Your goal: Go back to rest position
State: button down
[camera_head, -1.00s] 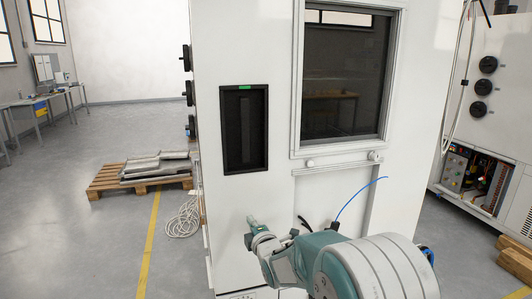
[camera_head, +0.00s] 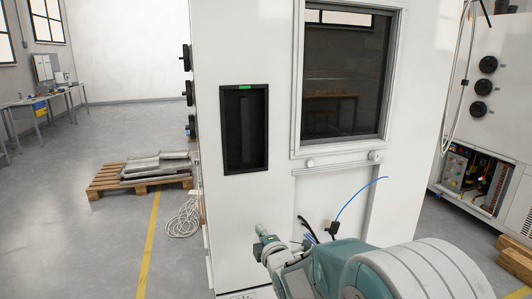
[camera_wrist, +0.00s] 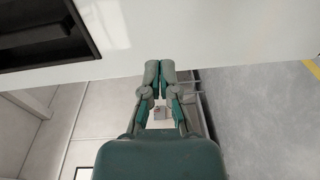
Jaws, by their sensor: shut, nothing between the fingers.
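My gripper (camera_head: 262,231) is low in front of the white test chamber (camera_head: 240,210) in the head view, at the bottom centre. In the wrist view my gripper (camera_wrist: 159,66) has its fingertips together with nothing between them. The chamber's white wall (camera_wrist: 190,35) fills the top of the wrist view, and the fingertips overlap its lower edge there. I cannot tell how far they are from the wall. The chamber has a dark recessed panel (camera_head: 245,140) with a green light on top and a large window (camera_head: 343,85).
A blue cable (camera_head: 357,203) stands up close beside my arm. A pallet with grey sheets (camera_head: 140,175) and coiled rope (camera_head: 184,218) lie left of the chamber. Another cabinet (camera_head: 490,130) stands at the right. The grey floor at the left (camera_head: 70,220) is mostly clear.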

jog(key=s+d+r+m+g+h, duration=0.2)
jog(key=s+d+m+h, duration=0.1)
jog(key=s+d+m, duration=0.25)
jog(key=s+d+r+m+g+h, duration=0.2)
jog(key=s+d+r+m, duration=0.1)
jog(key=s+d+m, duration=0.3)
jog(key=s+d+f+m+g, duration=0.1)
jog(key=s+m+g, duration=0.1)
jog(key=s, duration=0.6)
jog(key=s+d+f+m+g+h, duration=0.1)
jog(key=s+m, duration=0.3)
jog(key=s, duration=0.4)
jog(key=s+d+m+g, duration=0.3)
jog(key=s+m, duration=0.1)
jog(key=s, duration=0.4)
jog(key=shift+d+f+g, duration=0.2)
jog(key=shift+f+g, duration=0.2)
